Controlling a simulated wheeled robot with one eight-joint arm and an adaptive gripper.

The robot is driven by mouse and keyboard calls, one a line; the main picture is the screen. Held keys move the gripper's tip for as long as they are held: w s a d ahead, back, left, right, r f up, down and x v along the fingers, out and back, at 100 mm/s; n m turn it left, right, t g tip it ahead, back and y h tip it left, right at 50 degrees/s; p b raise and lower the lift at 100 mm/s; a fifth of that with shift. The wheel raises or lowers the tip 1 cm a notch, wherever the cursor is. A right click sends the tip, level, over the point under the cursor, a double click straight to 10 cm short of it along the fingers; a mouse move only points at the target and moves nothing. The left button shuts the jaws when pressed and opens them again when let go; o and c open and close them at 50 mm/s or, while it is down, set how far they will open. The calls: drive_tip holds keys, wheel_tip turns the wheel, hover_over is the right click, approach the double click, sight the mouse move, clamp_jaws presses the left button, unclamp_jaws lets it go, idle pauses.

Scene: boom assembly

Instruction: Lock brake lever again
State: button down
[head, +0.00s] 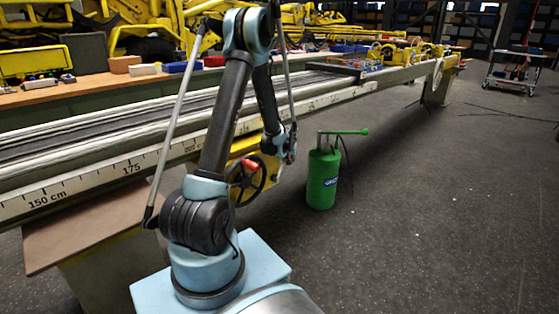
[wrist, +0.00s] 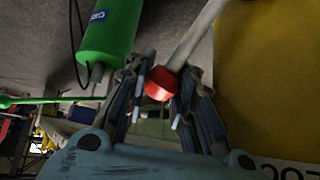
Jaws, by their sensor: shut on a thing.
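The brake lever shows in the wrist view as a pale grey rod with a red knob (wrist: 160,84). The rod runs from the knob to the upper right. My gripper (wrist: 166,68) has one finger on each side of the knob and is shut on it. In the head view my gripper (head: 289,157) is beside the beam, right of the black handwheel (head: 246,181). A red grip (head: 250,163) shows at this wheel. I cannot tell the lever clearly apart from my arm there.
A green canister (head: 322,178) with a long handle stands on the floor to the right; it also shows in the wrist view (wrist: 108,35). A yellow panel (wrist: 268,75) is close beside the gripper. The long beam (head: 95,180) with a scale runs behind. Floor at the right is open.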

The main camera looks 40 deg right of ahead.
drive_tip(key=shift+s, duration=0.35)
drive_tip(key=c, duration=1.3)
unclamp_jaws()
drive_tip(key=shift+w+r, duration=0.1)
drive_tip(key=shift+w, duration=0.1)
drive_tip(key=shift+a, duration=0.1)
drive_tip(key=v, duration=0.8)
